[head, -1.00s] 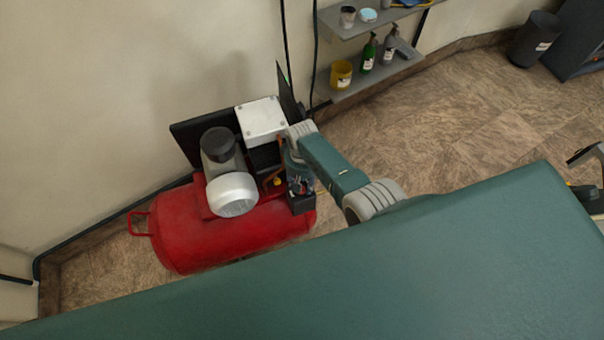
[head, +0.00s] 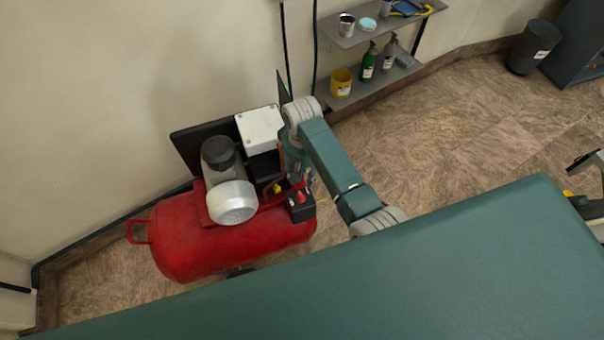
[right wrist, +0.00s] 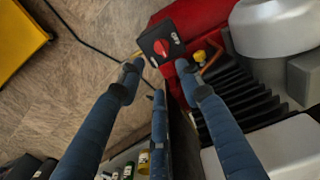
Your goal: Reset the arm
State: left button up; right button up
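A red air compressor (head: 215,245) lies on the floor by the wall. At its right end is a black switch box (head: 301,208) with a red knob (head: 300,198). In the right wrist view the box (right wrist: 152,36) and its red knob (right wrist: 161,47) sit just beyond the fingertips. My right gripper (head: 306,180) hangs close above the box; its blue fingers (right wrist: 160,68) are spread, with nothing visible held between them. Whether a fingertip touches the box I cannot tell.
The silver motor (head: 233,202) and a white box (head: 260,128) stand close left of my right gripper. A wall shelf (head: 372,86) holds bottles and a yellow container (head: 341,82). A dark bin (head: 533,48) stands at the upper right. The tiled floor (head: 450,130) right of my arm is clear.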

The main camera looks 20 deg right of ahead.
jog(key=shift+s, duration=0.1)
jog(key=s+d+r+t, duration=0.15)
jog(key=s+d, duration=0.25)
jog(key=s, duration=0.9)
jog(key=s+d+r+n+t, duration=0.1)
jog(key=s+r+n+t, duration=0.1)
jog(key=s+r, duration=0.75)
notch_tip(320, 180, down, 27)
jog(key=s+g+b, duration=0.1)
jog(key=s+b, duration=0.1)
jog(key=s+d+f+g+b, duration=0.1)
jog(key=s+d+f+b, duration=0.1)
jog(key=s+f, duration=1.6)
notch_tip(320, 180, down, 2)
jog(key=shift+d+f, duration=0.1)
jog(key=shift+d, duration=0.4)
jog(key=shift+g, duration=0.25)
